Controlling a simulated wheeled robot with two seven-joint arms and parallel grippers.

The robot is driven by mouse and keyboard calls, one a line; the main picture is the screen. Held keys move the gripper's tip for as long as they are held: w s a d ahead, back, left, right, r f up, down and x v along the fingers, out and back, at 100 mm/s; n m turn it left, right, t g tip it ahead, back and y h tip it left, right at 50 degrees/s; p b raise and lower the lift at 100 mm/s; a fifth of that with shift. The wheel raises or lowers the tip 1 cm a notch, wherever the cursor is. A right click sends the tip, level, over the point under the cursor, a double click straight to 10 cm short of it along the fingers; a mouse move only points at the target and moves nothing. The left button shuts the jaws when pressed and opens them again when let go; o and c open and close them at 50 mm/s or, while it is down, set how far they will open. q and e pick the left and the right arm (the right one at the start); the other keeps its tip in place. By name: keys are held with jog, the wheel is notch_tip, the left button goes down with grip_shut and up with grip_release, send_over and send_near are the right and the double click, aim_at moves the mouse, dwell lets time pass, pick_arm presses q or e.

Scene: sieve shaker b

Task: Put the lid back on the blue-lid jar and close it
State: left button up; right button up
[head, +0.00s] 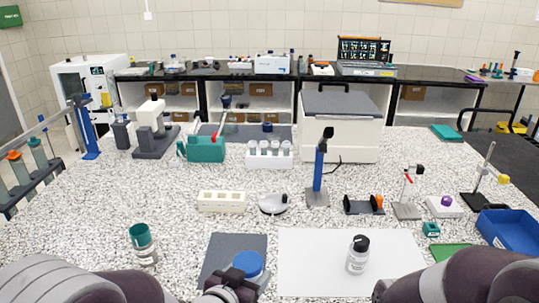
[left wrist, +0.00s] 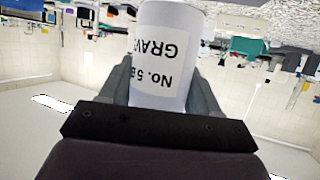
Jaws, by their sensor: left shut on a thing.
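The blue lid (head: 250,263) shows from above at the front edge of the dark grey mat, over a white jar (head: 263,282). I cannot tell whether the lid is fully seated. My left gripper (head: 238,280) is at the jar's left and front side. In the left wrist view the gripper (left wrist: 158,92) is shut on the white jar (left wrist: 150,60), with one finger on each side. Its printed label appears upside down there. The blue lid is hidden in the left wrist view. My right arm comes in at the lower right, but its gripper is not in view.
A teal-topped jar (head: 143,243) stands left of the grey mat (head: 225,250). A black-lidded bottle (head: 358,254) stands on the white sheet (head: 310,250). Behind are a cream rack (head: 222,202), a white device (head: 273,204) and a blue stand (head: 319,170).

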pick_arm(q)
jog(key=w+a+f+n+y, duration=0.1)
jog(key=a+f+n+y, duration=0.1)
jog(key=a+f, duration=0.3)
jog(key=w+a+f+n+t+y, duration=0.1)
jog(key=w+a+f+n+y, duration=0.1)
jog(key=a+f, duration=0.4)
jog(key=a+y, duration=0.1)
jog(key=a, duration=0.2)
jog(key=shift+w+f+n, duration=0.2)
jog(key=shift+f+n, duration=0.05)
jog(key=shift+n, duration=0.05)
pick_arm(e)
jog(key=shift+w+d+f, duration=0.15)
jog(key=shift+w, duration=0.25)
